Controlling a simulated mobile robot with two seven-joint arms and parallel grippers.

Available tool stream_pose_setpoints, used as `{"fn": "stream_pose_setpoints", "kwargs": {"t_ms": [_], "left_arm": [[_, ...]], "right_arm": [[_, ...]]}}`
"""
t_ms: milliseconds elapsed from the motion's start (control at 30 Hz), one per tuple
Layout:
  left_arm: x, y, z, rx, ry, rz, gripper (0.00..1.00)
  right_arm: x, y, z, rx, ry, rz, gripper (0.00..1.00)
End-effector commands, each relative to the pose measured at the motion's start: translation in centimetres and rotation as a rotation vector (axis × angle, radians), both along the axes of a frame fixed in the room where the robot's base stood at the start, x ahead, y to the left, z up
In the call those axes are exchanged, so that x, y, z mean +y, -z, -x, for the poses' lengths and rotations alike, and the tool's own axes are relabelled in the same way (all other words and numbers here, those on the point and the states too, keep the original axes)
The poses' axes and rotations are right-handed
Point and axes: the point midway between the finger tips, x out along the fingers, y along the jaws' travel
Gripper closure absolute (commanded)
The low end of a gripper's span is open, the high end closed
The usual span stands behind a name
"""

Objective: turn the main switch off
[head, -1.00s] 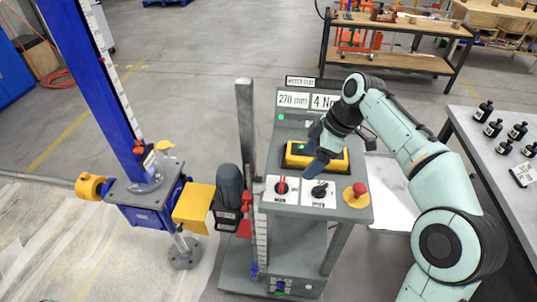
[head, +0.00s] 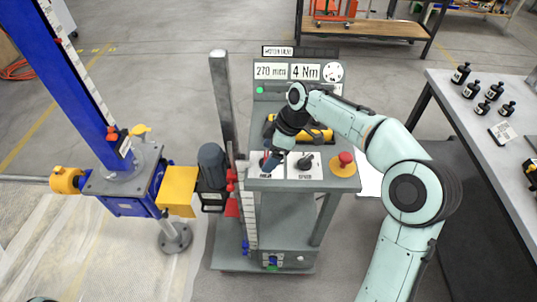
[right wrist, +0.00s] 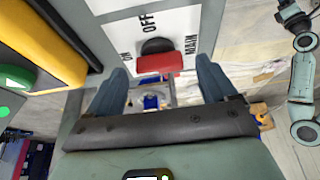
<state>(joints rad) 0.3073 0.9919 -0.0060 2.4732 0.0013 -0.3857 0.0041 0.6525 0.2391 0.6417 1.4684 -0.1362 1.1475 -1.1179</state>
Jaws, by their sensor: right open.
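The main switch is a black round knob with a red handle (right wrist: 158,63) on a white plate marked ON, OFF and MAIN. In the right wrist view my right gripper (right wrist: 162,80) is open, with one blue-grey finger on each side of the red handle. I see no clear grip on the handle. In the head view my right gripper (head: 271,162) is over the left end of the console's control panel and hides most of the switch. I cannot tell for sure which mark the handle points to.
Right of the main switch are the black speed knob (head: 306,161) and a red mushroom button (head: 345,159) on yellow. A yellow-and-black box (head: 320,134) sits behind them. The grey post (head: 222,95) and motor (head: 212,165) stand to the left. A table with black bottles (head: 471,90) is at right.

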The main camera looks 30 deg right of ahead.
Motion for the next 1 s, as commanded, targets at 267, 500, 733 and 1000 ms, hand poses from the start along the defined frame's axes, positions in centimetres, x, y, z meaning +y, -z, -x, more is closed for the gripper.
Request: {"fn": "stream_pose_setpoints", "kwargs": {"t_ms": [267,500,733,1000], "left_arm": [[0.0,0.06,0.02,0.0,0.0,0.0,0.57],[0.0,0.06,0.02,0.0,0.0,0.0,0.57],[0.0,0.08,0.04,0.0,0.0,0.0,0.57],[-0.01,0.63,0.38,0.004,0.0,0.0,0.57]], "right_arm": [[0.39,0.91,-0.23,-0.001,-0.002,0.0,0.15],[0.37,0.87,-0.21,-0.001,-0.001,-0.001,0.44],[0.36,0.87,-0.21,-0.001,0.0,0.0,0.71],[0.4,0.91,-0.1,-0.001,0.063,0.0,0.71]]}}
